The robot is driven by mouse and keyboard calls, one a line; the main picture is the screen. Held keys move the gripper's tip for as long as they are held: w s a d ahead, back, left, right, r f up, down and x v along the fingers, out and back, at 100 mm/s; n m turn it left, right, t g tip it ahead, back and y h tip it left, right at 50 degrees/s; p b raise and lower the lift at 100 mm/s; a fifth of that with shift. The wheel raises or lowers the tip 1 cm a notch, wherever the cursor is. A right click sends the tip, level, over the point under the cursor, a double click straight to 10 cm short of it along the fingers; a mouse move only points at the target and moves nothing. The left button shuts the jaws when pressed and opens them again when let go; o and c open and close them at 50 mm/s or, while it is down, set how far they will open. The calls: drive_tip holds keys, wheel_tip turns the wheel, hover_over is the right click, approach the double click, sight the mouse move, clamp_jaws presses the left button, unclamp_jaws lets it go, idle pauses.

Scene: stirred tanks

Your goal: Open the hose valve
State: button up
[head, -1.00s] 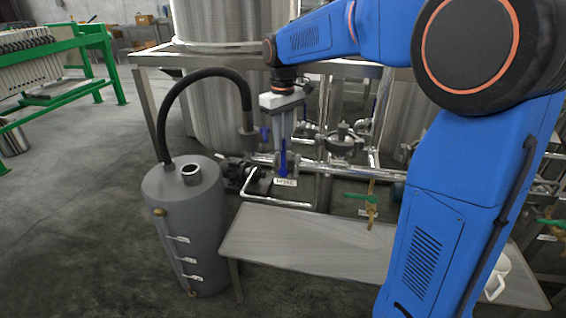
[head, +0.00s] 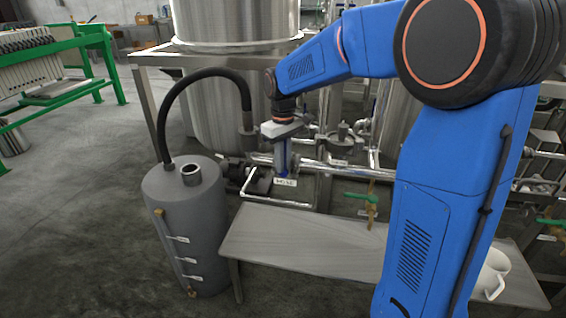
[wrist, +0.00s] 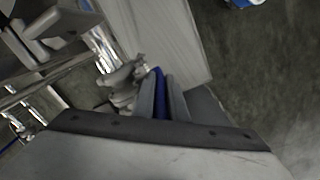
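In the wrist view the blue handle (wrist: 160,92) fills the narrow gap between the two grey fingers of my gripper (wrist: 162,95), with no clear space on either side. The gripper looks shut on the handle. The valve body (wrist: 122,82) shows beside the fingers, and the lower handle is partly hidden.
A grey cylinder (head: 190,235) with a thick black hose (head: 200,78) stands left of the valve. A low metal bench (head: 300,240) lies in front, with a white jug (head: 492,275) at its right. A green-handled valve (head: 361,197) is right of the gripper. Open floor lies left.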

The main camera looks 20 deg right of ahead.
clamp_jaws()
drive_tip(key=shift+s+d+t+y, duration=0.15)
drive_tip(key=shift+d+t+y, duration=0.2)
drive_tip(key=shift+y, duration=0.35)
drive_tip(key=shift+a, duration=0.15)
drive_tip(key=shift+o, duration=2.2)
unclamp_jaws()
wheel_tip(320, 180, up, 17)
drive_tip(key=s+d, duration=0.1)
drive_tip(key=d, duration=0.1)
drive_tip(key=shift+s+r, duration=0.1)
